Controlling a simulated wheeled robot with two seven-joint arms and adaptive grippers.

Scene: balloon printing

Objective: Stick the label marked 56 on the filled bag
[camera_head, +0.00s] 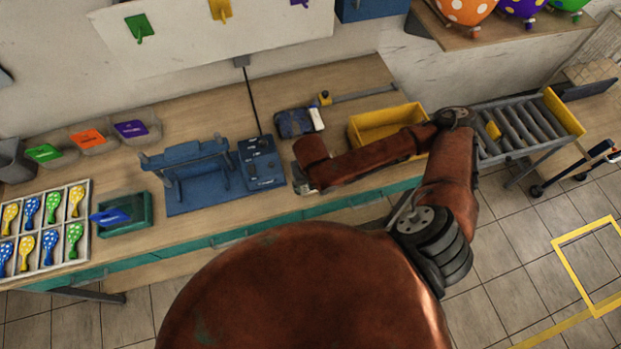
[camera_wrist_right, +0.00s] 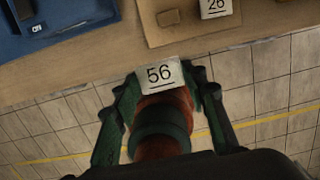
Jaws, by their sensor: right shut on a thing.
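The white label marked 56 (camera_wrist_right: 160,75) is between the fingertips of my right gripper (camera_wrist_right: 160,88), which is shut on it. In the head view my right gripper (camera_head: 303,184) is mostly hidden by its own arm, at the table's front edge just right of the blue control box. The wrist view shows the label beyond that edge, above the floor. A dark blue object with a pale end (camera_head: 296,122) lies behind the arm on the table; I cannot tell whether it is the filled bag. My left gripper is not in view.
A second label marked 26 (camera_wrist_right: 215,7) lies on a tan board (camera_wrist_right: 157,38). The blue control box (camera_head: 262,163) and blue press (camera_head: 192,178) stand to the left. A yellow bin (camera_head: 380,122) and roller conveyor (camera_head: 520,125) are to the right.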

